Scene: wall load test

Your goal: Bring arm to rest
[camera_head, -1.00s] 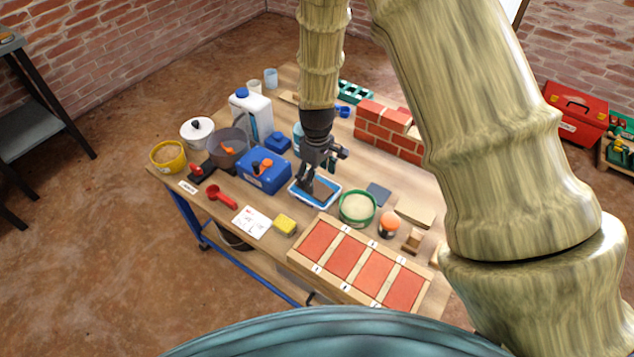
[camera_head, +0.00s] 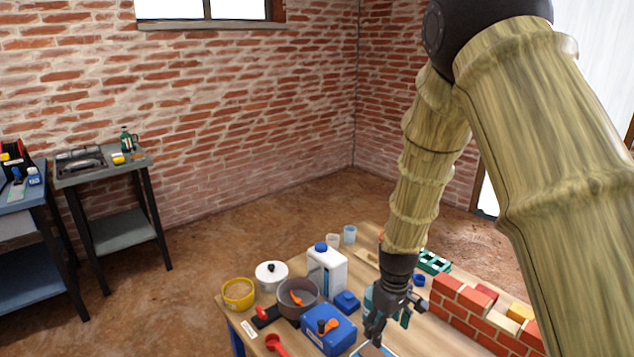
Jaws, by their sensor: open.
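My gripper (camera_head: 388,325) hangs from my arm at the lower middle, pointing down over the workbench (camera_head: 420,338). Its fingers are apart and nothing shows between them. A blue-rimmed tray (camera_head: 372,350) is partly in view just below the fingertips, cut off by the bottom edge. I cannot tell whether the fingers touch it. A teal container (camera_head: 369,300) stands behind the gripper, partly hidden by it.
Left of the gripper stand a blue box (camera_head: 328,331), a white jug (camera_head: 326,268), a grey pot (camera_head: 297,294) and a yellow bucket (camera_head: 238,293). A small brick wall (camera_head: 480,315) stands to the right. Side tables (camera_head: 105,172) are at the far left.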

